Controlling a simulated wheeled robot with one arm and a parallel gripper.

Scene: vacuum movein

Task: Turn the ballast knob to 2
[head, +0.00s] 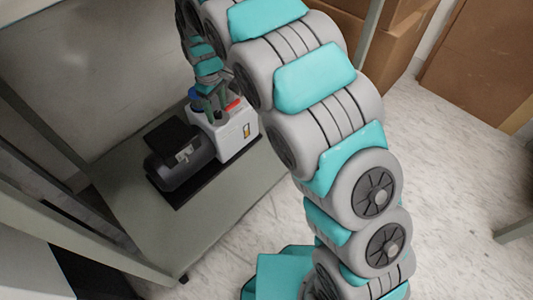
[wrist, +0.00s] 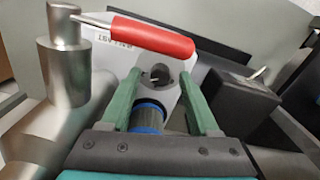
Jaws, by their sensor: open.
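The vacuum pump (head: 238,133) is a white housing with a black motor (head: 178,160) on its left. In the wrist view, a dark round knob (wrist: 158,74) with a pale pointer mark sits on the pump's light face; this looks like the ballast knob. Its scale numbers cannot be read. My gripper (wrist: 160,74), with two green fingers, is open, and the knob shows between the fingertips in the picture. I cannot tell whether the fingers touch it. In the head view my gripper (head: 213,104) is over the pump top, and the knob is hidden.
A red handle (wrist: 150,37) crosses above the knob, beside a metal fitting (wrist: 66,60) on the left. A blue-ringed dark cylinder (wrist: 149,118) lies between my fingers nearer the palm. The pump stands on a grey cart (head: 215,210); cardboard boxes (head: 405,25) stand behind.

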